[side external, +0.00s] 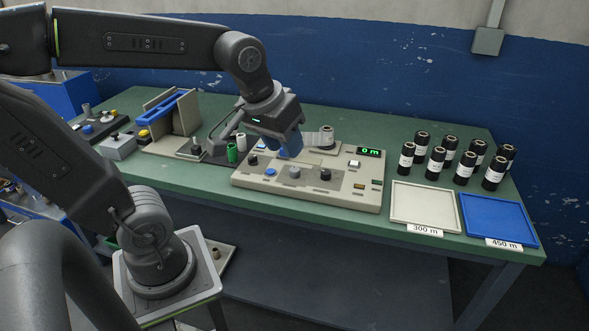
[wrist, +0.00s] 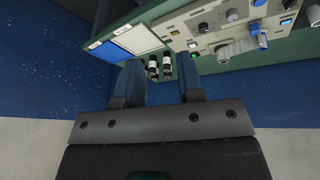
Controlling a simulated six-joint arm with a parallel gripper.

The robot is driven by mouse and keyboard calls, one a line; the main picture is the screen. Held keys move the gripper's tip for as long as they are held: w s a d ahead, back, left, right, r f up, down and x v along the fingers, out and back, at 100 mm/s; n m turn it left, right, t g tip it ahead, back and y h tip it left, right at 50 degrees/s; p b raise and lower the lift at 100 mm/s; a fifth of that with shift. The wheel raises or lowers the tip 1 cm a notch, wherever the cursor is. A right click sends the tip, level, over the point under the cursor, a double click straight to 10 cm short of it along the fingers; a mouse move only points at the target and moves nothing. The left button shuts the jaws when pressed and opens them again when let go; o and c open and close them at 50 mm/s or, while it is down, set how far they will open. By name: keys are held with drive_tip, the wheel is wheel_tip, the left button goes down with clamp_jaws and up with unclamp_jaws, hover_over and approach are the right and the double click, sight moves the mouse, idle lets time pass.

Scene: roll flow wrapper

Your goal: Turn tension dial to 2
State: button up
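The beige control panel (side external: 335,193) lies on the green bench and carries several knobs. My gripper (side external: 285,150) hangs above the panel's back left part, apart from these front knobs. In the wrist view my gripper (wrist: 158,78) has its two fingers well apart with nothing held. The panel (wrist: 210,40) shows beyond them at upper right.
A green display (side external: 370,152) reads 0 m. Several black rolls (side external: 437,162) stand right, behind a white tray (side external: 420,203) marked 300 m and a blue tray (side external: 497,220) marked 450 m. A blue-topped fixture (side external: 172,108) stands left.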

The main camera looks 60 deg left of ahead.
drive_tip(key=o, duration=0.3)
drive_tip(key=w+a+n+g, duration=0.1)
drive_tip(key=w+a+n, duration=0.3)
drive_tip(key=w+a, duration=0.1)
drive_tip(key=shift+w+f+n+g, duration=0.3)
drive_tip(key=shift+w+f+n, duration=0.15)
drive_tip(key=shift+w, duration=0.15)
drive_tip(key=shift+o, duration=0.8)
drive_tip(key=w+a+f+n+g, duration=0.1)
drive_tip(key=w+a+f+n, duration=0.1)
drive_tip(key=w+a+n, duration=0.2)
drive_tip(key=shift+w+a+f, duration=0.3)
drive_tip(key=shift+w+a, duration=0.1)
drive_tip(key=shift+a, duration=0.8)
drive_tip(key=n+g, duration=0.2)
drive_tip(key=n, duration=0.7)
hover_over(295, 169)
wheel_tip(295, 169, down, 10)
drive_tip(key=shift+h, duration=0.3)
wheel_tip(295, 169, down, 14)
drive_tip(key=shift+s+r, duration=0.1)
drive_tip(key=shift+r, duration=0.05)
drive_tip(key=c, duration=0.9)
